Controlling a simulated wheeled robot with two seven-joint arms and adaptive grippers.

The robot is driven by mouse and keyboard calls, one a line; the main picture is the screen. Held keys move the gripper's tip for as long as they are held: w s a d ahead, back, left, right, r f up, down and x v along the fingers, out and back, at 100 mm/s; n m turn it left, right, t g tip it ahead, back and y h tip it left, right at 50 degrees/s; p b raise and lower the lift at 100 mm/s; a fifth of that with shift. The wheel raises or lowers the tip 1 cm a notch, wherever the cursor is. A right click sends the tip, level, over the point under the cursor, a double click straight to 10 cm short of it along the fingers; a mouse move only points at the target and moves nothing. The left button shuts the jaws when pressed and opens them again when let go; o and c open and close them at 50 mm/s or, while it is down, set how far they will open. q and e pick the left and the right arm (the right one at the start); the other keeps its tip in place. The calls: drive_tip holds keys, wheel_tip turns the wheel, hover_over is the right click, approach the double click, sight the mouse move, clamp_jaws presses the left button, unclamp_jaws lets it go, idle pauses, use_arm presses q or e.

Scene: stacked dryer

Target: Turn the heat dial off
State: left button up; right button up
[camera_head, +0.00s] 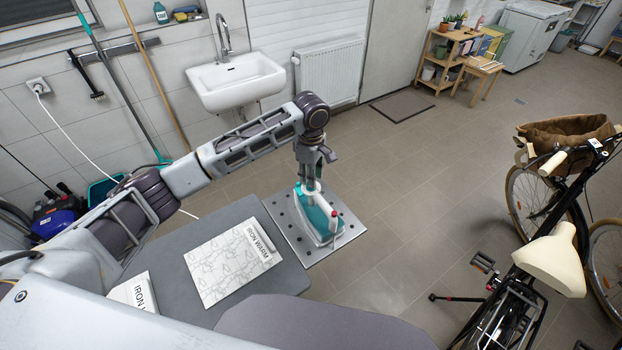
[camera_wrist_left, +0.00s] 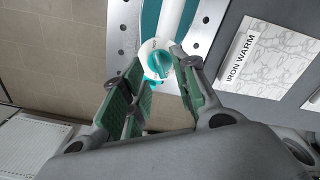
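A teal and white iron (camera_head: 322,217) sits on a perforated metal rest (camera_head: 345,232) at the end of the grey ironing board (camera_head: 285,281). In the left wrist view, its round white heat dial (camera_wrist_left: 148,49) with a teal knob lies at the top centre. My left gripper (camera_head: 308,184) points down over the iron's near-wall end. In the wrist view my left gripper (camera_wrist_left: 157,61) is open, with its green-padded fingertips on either side of the dial. I cannot tell whether they touch it. Its exact setting is too small to read. My right gripper is not in view.
A patterned cloth labelled IRON WARM (camera_head: 230,267) lies on the board, with another labelled piece (camera_head: 134,292) to the left. A sink (camera_head: 237,80) and radiator (camera_head: 330,72) are on the wall behind. A bicycle (camera_head: 540,255) stands at right; the floor between is clear.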

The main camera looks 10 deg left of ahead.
use_arm(q)
drive_tip(key=shift+f, duration=1.35)
clamp_jaws()
